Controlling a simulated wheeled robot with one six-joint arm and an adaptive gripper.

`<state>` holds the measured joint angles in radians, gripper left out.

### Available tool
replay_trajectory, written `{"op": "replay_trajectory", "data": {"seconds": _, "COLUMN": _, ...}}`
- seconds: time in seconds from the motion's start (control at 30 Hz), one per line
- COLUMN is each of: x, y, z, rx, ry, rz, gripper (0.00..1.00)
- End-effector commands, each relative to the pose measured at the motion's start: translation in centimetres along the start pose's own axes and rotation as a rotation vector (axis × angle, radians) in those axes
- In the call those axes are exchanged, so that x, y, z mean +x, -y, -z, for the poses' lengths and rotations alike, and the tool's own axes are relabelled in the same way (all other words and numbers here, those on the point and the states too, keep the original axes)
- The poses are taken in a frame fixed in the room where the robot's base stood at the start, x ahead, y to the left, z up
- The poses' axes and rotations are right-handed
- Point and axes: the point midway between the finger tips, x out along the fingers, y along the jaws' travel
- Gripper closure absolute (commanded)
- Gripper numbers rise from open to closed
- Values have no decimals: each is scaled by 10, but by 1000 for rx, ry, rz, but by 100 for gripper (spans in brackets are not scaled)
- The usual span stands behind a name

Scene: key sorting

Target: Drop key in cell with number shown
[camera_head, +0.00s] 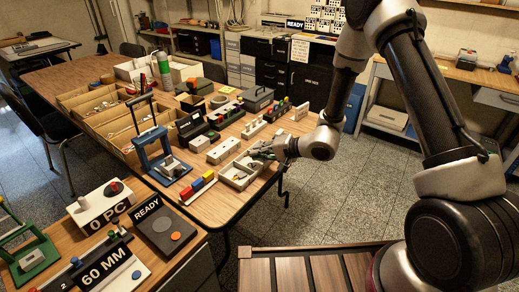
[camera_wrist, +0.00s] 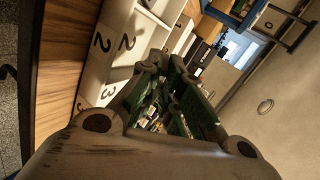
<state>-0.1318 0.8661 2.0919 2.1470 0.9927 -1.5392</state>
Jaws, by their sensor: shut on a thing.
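A white tray with open cells (camera_head: 238,184) lies near the right edge of the wooden table. In the wrist view its pale labelled side (camera_wrist: 118,55) shows at the upper left, with black digits 2 and 3 on it. My gripper (camera_head: 262,152) is over the tray's far right part, low and close to it. In the wrist view my gripper (camera_wrist: 165,100) has its green-padded fingers nearly together. Small shiny bits show between them, but the key's shape and any number on it are too small and dark to tell.
Red, yellow and blue blocks (camera_head: 198,188) stand left of the tray, and white blocks (camera_head: 223,150) behind it. A blue frame device (camera_head: 165,160) and wooden bins (camera_head: 100,110) are further left. The floor right of the table is clear.

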Motion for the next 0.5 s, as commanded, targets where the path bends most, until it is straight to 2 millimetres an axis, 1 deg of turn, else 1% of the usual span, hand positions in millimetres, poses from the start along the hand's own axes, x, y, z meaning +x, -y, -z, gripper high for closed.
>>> {"op": "replay_trajectory", "data": {"seconds": 0.23, "x": 0, "y": -1, "z": 0, "rx": 0, "ry": 0, "rz": 0, "gripper": 100}}
{"op": "replay_trajectory", "data": {"seconds": 0.3, "x": 0, "y": 0, "z": 0, "rx": 0, "ry": 0, "rz": 0, "gripper": 84}}
{"op": "replay_trajectory", "data": {"seconds": 0.4, "x": 0, "y": 0, "z": 0, "rx": 0, "ry": 0, "rz": 0, "gripper": 68}}
{"op": "replay_trajectory", "data": {"seconds": 0.5, "x": 0, "y": 0, "z": 0, "rx": 0, "ry": 0, "rz": 0, "gripper": 68}}
